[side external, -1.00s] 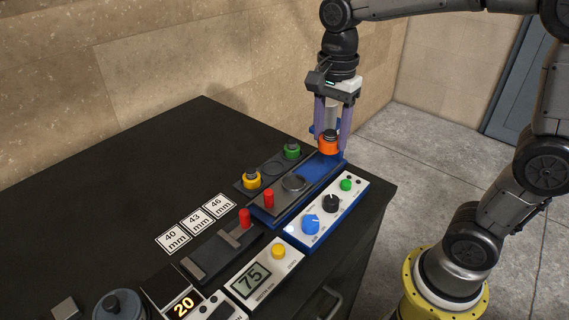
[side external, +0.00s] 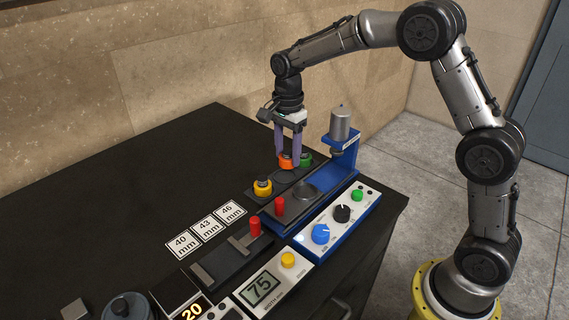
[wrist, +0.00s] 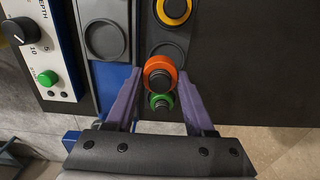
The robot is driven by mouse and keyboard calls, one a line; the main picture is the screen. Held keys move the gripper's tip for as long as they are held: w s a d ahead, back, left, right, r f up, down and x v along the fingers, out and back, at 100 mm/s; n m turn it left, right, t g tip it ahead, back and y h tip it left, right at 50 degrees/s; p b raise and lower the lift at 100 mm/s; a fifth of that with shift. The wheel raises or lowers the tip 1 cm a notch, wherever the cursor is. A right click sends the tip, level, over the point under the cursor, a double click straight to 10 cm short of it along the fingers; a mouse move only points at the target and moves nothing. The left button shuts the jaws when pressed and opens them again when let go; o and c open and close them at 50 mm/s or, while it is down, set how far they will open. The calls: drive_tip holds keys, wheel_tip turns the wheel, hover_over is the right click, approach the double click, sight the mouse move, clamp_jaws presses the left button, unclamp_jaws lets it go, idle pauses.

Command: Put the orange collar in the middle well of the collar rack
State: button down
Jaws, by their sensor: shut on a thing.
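My gripper (side external: 288,154) is shut on the orange collar (side external: 286,161), with a finger on either side of it. In the wrist view the orange collar (wrist: 160,66) has a dark centre. It is over the collar rack (side external: 253,196), between the yellow collar (side external: 262,189) and the green collar (side external: 306,159). The middle well (side external: 283,177) shows partly below and in front of it in the side view. The yellow collar (wrist: 172,10) and green collar (wrist: 160,101) sit in the end wells. I cannot tell the exact gap between orange collar and rack.
The blue press (side external: 345,165) with its grey cylinder stands right of the rack. A control box (side external: 330,222) with knobs lies in front. The black table is clear to the left and behind.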

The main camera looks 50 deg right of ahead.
sight(284, 164)
drive_tip(key=shift+w+f, duration=0.35)
drive_tip(key=shift+f, duration=0.05)
drive_tip(key=shift+w+f, duration=0.2)
drive_tip(key=shift+f, duration=1.55)
drive_tip(key=shift+f, duration=0.15)
drive_tip(key=shift+c, duration=1.3)
unclamp_jaws()
